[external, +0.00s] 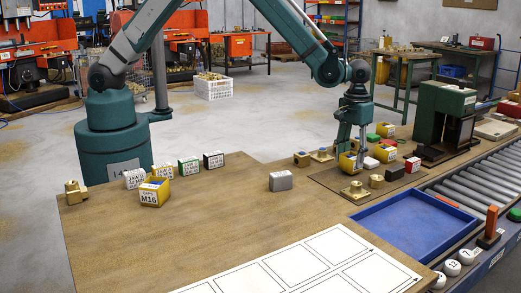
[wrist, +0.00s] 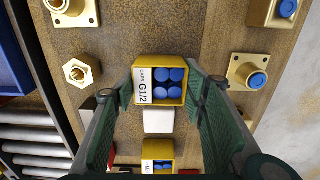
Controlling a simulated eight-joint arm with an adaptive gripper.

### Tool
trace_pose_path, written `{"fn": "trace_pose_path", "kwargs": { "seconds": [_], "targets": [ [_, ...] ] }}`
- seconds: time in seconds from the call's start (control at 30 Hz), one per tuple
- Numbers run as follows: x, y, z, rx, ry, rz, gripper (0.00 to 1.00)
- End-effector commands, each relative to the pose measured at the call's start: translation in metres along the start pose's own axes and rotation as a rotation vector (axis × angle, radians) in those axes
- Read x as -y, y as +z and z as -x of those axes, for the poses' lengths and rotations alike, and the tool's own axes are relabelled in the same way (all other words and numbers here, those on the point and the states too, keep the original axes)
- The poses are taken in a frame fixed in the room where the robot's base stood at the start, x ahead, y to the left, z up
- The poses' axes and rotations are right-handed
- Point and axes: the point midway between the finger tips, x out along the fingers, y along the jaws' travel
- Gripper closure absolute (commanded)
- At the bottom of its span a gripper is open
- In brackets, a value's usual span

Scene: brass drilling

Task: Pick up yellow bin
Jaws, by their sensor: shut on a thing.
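A small yellow bin (wrist: 160,99) labelled "CAPS G1/2", filled with several blue caps, sits between the two green fingers of my gripper (wrist: 162,90) in the wrist view. My gripper (external: 349,150) is shut on this bin, one finger at each side. In the external view the held bin (external: 347,162) is low over the brown mat, partly hidden by the fingers. I cannot tell whether it touches the mat. Another yellow bin (wrist: 157,150) with blue caps is below it in the wrist view. A yellow bin labelled M16 (external: 154,198) stands on the left of the table.
Brass fittings (external: 355,190) stand close by on the mat, some with blue caps. A white block (wrist: 158,121) lies between the two bins in the wrist view. A blue tray (external: 405,228) lies in front, beside the roller conveyor (external: 470,185). The table's middle is mostly clear.

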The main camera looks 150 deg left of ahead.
Motion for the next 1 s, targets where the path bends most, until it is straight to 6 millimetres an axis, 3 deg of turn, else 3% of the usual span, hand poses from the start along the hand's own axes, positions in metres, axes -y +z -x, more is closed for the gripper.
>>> {"fn": "trace_pose_path", "kwargs": {
  "seconds": [0.6, 1.0],
  "targets": [
    [0.0, 0.0, 0.08, 0.0, 0.0, 0.0, 0.71],
    [0.0, 0.0, 0.09, 0.0, 0.0, 0.0, 0.71]
  ]
}}
